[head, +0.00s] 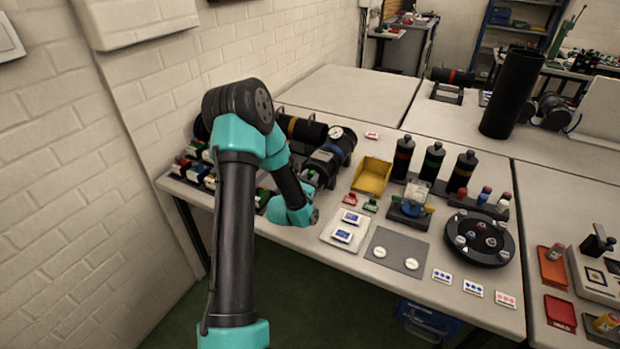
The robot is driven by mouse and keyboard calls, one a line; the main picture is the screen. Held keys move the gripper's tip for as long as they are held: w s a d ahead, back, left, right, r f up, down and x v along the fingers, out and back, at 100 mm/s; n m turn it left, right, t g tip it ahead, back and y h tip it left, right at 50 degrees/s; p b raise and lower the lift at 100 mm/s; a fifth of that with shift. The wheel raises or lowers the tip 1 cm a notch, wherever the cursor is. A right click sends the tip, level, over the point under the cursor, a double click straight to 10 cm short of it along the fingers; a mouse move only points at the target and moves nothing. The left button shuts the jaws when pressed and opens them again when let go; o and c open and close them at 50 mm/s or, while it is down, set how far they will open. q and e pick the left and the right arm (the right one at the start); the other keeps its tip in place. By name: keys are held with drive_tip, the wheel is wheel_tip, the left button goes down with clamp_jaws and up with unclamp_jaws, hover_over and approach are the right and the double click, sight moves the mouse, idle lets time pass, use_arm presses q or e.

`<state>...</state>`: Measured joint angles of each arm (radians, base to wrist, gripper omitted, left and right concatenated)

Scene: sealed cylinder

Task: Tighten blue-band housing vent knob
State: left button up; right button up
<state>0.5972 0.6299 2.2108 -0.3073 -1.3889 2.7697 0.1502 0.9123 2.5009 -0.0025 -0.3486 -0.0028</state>
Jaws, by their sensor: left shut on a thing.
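The blue-band housing (345,140) is a dark cylinder lying on its side on the bench, with a blue band (334,150) and a white round gauge (336,131) on top. My left arm reaches in from the lower left and bends down at its near end. My left gripper (310,181) is at that near end, small and partly hidden by my own wrist. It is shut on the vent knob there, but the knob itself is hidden. My right gripper is not in view.
A yellow-band cylinder (303,130) lies behind my arm. A yellow bin (371,177), upright banded bottles (402,158) and a grey mat (396,251) with two white discs are to the right. A round black tray (479,255) stands farther right. Small coloured parts crowd the left.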

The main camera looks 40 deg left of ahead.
use_arm(q)
drive_tip(key=shift+n, duration=0.6)
drive_tip(key=o, duration=0.9)
drive_tip(key=shift+s, duration=0.1)
